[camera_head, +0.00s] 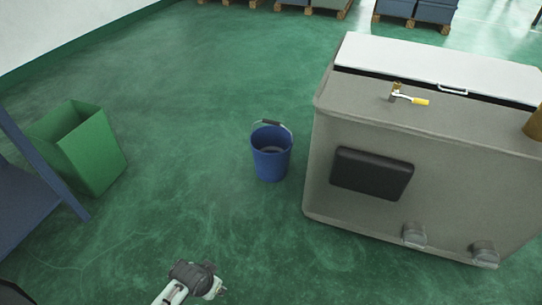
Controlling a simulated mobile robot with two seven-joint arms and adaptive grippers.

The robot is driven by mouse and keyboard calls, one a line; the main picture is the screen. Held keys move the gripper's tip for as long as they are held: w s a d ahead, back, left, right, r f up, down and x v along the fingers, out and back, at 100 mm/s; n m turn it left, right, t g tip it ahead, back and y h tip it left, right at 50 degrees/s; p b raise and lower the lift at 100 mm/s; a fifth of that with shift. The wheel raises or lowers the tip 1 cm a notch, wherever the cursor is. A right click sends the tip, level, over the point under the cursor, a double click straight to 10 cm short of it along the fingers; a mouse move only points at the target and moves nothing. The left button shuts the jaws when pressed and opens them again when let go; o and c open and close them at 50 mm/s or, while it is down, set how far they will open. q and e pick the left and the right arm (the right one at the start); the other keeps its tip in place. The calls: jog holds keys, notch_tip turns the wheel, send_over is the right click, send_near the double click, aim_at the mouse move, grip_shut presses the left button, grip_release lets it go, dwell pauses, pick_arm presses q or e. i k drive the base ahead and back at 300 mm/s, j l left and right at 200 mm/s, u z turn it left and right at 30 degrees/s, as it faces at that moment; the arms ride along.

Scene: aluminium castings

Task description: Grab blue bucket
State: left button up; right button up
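The blue bucket (271,158) stands upright on the green floor near the middle of the view, with its thin handle raised at the back of the rim. The handle has a dark grip. The inside of the bucket looks empty as far as I can see. My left gripper (221,291) is at the bottom edge, left of centre, nearer to me than the bucket and well apart from it. Its fingers are small and partly hidden by the wrist, so their opening is unclear. My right gripper is not in view.
A large grey machine cabinet (376,139) with a white lid stands close to the right of the bucket. A green bin (92,152) and a blue frame (28,205) stand at left. Loaded pallets line the back. The floor between my gripper and the bucket is clear.

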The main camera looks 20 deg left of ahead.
aim_at(272, 145)
jog(key=i+j+z, duration=0.2)
jog(key=j, duration=0.4)
jog(key=i+j+z, duration=0.2)
jog(key=j, duration=0.35)
jog(key=j+z, duration=0.2)
jog(key=j, duration=0.45)
jog(key=i+j+z, duration=0.2)
jog(key=j, duration=0.45)
jog(key=i+j+z, duration=0.1)
jog(key=i+j, duration=0.2)
jog(key=i+j+z, duration=0.1)
jog(key=i+j, duration=0.25)
jog(key=j, duration=0.2)
jog(key=i+j+z, duration=0.15)
jog(key=i+j, duration=0.15)
jog(key=j, duration=0.15)
